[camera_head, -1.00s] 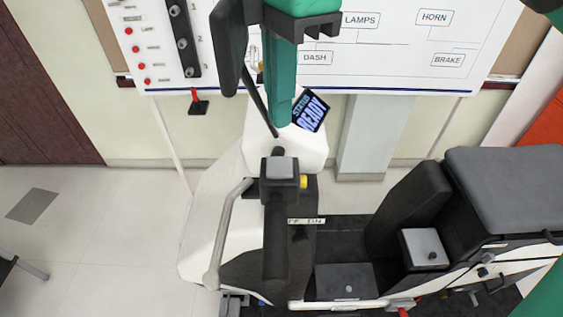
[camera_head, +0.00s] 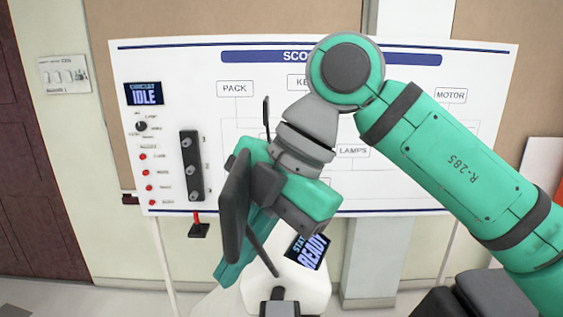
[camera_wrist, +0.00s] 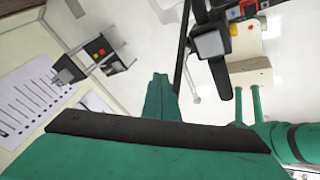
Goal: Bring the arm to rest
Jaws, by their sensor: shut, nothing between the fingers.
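My green arm comes in from the right in the head view and bends at a large round joint. My gripper (camera_head: 226,272) hangs down and to the left from it, in front of the board and over the front of the white scooter (camera_head: 308,283). Its fingers are pressed together with nothing between them. In the wrist view the shut fingers (camera_wrist: 160,80) point out over the floor. A dark mirror (camera_head: 235,215) on a thin stalk partly covers the gripper in the head view. I cannot tell if they touch.
A dark red door (camera_head: 35,190) is at the left.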

